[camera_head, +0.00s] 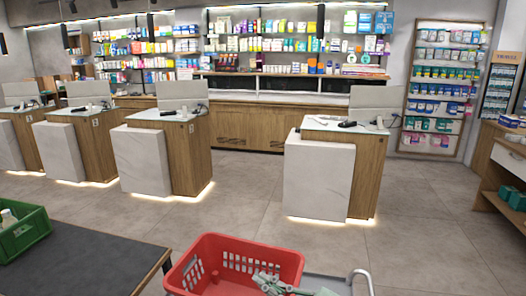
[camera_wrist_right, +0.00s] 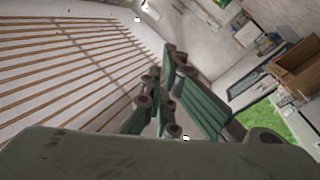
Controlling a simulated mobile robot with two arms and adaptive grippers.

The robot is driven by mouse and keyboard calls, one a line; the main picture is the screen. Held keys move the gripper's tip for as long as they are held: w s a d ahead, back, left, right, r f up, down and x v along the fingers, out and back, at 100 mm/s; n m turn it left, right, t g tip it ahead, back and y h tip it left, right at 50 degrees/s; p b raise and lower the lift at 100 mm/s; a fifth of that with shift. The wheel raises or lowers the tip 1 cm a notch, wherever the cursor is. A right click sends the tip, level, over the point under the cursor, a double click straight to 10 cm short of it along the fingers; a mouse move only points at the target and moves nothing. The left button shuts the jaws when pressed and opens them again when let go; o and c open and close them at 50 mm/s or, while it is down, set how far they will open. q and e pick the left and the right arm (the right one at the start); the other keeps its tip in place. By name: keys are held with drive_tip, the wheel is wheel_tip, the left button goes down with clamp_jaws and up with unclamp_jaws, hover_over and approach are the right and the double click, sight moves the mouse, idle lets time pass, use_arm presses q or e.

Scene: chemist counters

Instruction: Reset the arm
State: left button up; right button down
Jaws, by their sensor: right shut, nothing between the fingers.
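My right gripper (camera_head: 268,281) shows at the bottom of the head view, in front of or over the near right part of a red basket (camera_head: 245,250). I cannot tell its height above the basket. In the right wrist view its green-padded fingers (camera_wrist_right: 165,95) are close together with nothing seen between them. My left gripper is not in view.
A dark table (camera_head: 88,258) at the lower left bears a green crate (camera_head: 25,236) with white bottles. Counters with pale fronts (camera_head: 318,180) stand ahead, with stocked shelves (camera_head: 290,42) behind. The grey floor (camera_head: 430,235) at the right is clear.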

drive_tip(key=w+d+m+t+h, duration=0.2)
drive_tip(key=d+m+t+h, duration=0.6)
drive_tip(key=d+m+h, duration=0.25)
drive_tip(key=s+d+f+m+g+h, duration=0.5)
drive_tip(key=d+f+m+h, duration=0.15)
drive_tip(key=d+f, duration=0.4)
drive_tip(key=s+a+f+n+g, duration=0.1)
drive_tip(key=s+f+g, duration=0.35)
drive_tip(key=s, duration=0.35)
drive_tip(key=s+f+g+y, duration=0.1)
drive_tip(key=s+f+g, duration=0.2)
drive_tip(key=s+f, duration=0.3)
drive_tip(key=s+a+f+n+g, duration=0.1)
drive_tip(key=s+f+g, duration=0.2)
drive_tip(key=s, duration=0.6)
wheel_tip(320, 180, down, 30)
drive_tip(key=s+g+b, duration=0.1)
drive_tip(key=s+b, duration=0.1)
drive_tip(key=s+d+f+g, duration=0.1)
drive_tip(key=s+d+f, duration=0.2)
drive_tip(key=s+f, duration=1.2)
drive_tip(key=shift+s+d+f+b, duration=0.15)
drive_tip(key=shift+s+f+b, duration=0.15)
drive_tip(key=shift+s, duration=0.5)
